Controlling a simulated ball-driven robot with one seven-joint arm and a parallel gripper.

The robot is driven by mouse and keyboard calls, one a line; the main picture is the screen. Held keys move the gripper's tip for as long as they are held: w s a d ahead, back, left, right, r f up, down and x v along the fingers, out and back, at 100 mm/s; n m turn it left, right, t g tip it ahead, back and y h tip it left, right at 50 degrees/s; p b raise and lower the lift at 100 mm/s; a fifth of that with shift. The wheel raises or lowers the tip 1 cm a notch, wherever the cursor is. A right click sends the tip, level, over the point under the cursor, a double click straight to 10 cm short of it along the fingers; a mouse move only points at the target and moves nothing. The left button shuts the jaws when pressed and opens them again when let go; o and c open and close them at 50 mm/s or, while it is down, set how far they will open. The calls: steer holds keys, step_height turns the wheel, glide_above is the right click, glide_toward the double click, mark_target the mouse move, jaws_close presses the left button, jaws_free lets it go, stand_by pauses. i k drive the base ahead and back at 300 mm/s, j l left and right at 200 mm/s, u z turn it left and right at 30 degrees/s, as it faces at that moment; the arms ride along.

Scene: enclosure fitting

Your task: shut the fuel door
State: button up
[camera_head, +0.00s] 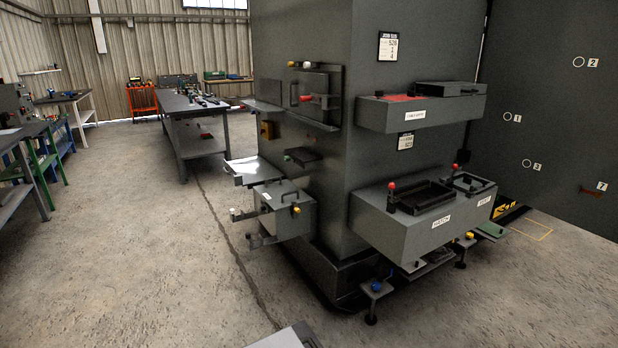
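No door that I can clearly read as the fuel door shows in the head view. A large dark grey enclosure (300,45) stands at the centre and right. A smaller label (484,200) on the lower box is too small to read. My gripper is not in view.
Free concrete floor (130,250) lies at the left and front. Small footed stands, one with a blue knob (376,286), sit low before the enclosure. A long workbench (180,105) stands behind at the left. A dark panel (560,110) with numbered circles stands at the right.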

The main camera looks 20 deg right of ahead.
mark_target(568, 126)
steer(key=i+l+z, duration=0.15)
steer(key=i+z, duration=1.15)
steer(key=i+l+z, duration=0.1)
steer(key=i, duration=0.35)
steer(key=i+l+z, duration=0.1)
steer(key=i, duration=0.35)
